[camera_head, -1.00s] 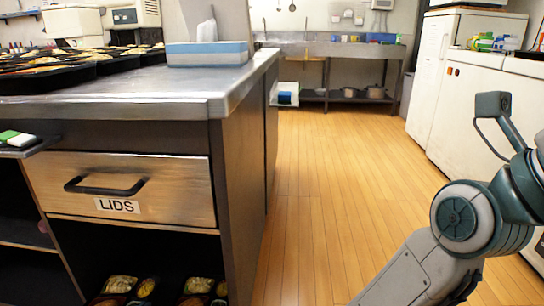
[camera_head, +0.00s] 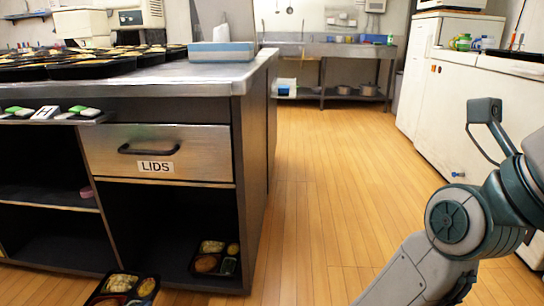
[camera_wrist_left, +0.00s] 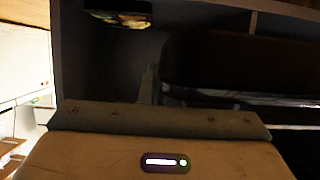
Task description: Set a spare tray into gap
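A black bento tray with food in its compartments (camera_head: 124,287) shows at the bottom edge of the head view, out in front of the open cabinet. It keeps its place in the picture while the room shifts, so it moves with my left gripper, whose fingers are hidden. In the left wrist view a large dark rounded shape, seemingly this tray (camera_wrist_left: 240,62), is close beyond the gripper body. A second filled tray (camera_head: 214,259) lies on the cabinet's bottom shelf. Several black trays (camera_head: 92,68) stand on the counter; I cannot make out a gap. My right gripper is out of view.
The steel counter (camera_head: 200,80) has a LIDS drawer (camera_head: 158,152) below it. A blue and white box (camera_head: 221,55) stands near its corner. Green and white items lie on a side ledge (camera_head: 60,113). The wooden floor (camera_head: 310,200) to the right is clear.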

